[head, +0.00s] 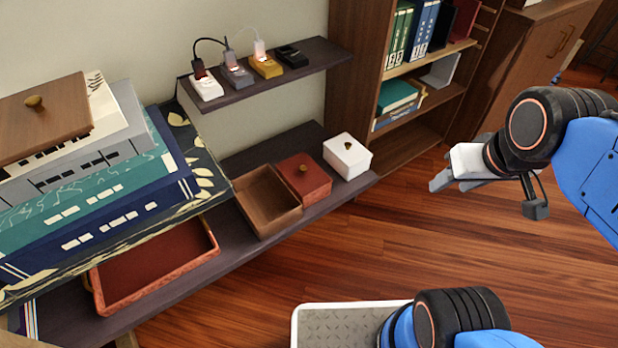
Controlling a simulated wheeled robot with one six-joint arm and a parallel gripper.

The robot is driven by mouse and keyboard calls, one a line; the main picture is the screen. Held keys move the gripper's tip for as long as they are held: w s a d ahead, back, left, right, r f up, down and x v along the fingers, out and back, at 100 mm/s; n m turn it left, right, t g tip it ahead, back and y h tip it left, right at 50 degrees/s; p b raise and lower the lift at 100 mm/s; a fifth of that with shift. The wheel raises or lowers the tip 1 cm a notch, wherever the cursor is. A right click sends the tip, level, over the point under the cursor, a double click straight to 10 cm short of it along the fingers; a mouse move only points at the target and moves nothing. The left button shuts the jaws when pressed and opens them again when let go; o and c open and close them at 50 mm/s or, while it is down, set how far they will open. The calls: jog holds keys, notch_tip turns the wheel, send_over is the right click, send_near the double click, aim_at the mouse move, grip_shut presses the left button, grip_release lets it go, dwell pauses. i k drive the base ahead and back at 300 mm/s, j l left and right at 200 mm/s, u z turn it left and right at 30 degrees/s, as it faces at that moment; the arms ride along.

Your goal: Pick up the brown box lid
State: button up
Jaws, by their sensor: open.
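The open brown box (268,200), without a lid, sits on the lower shelf near the middle. My gripper (440,182) is open and empty at the right, above the wooden floor. It is far from the lid, with the shelf and the boxes between them.
A red lidded box (304,177) and a white lidded box (348,157) stand right of the brown box. A red tray (155,265) lies beneath the books. The upper shelf (228,98) holds several small devices. A bookcase (360,75) stands behind. The floor (260,285) is clear.

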aim_at(33, 121)
jog(key=k+l, duration=0.1)
jog(key=k, duration=0.2)
jog(key=k+l, duration=0.15)
jog(key=k+u, duration=0.1)
jog(key=u, duration=1.4)
jog(key=z, duration=0.65)
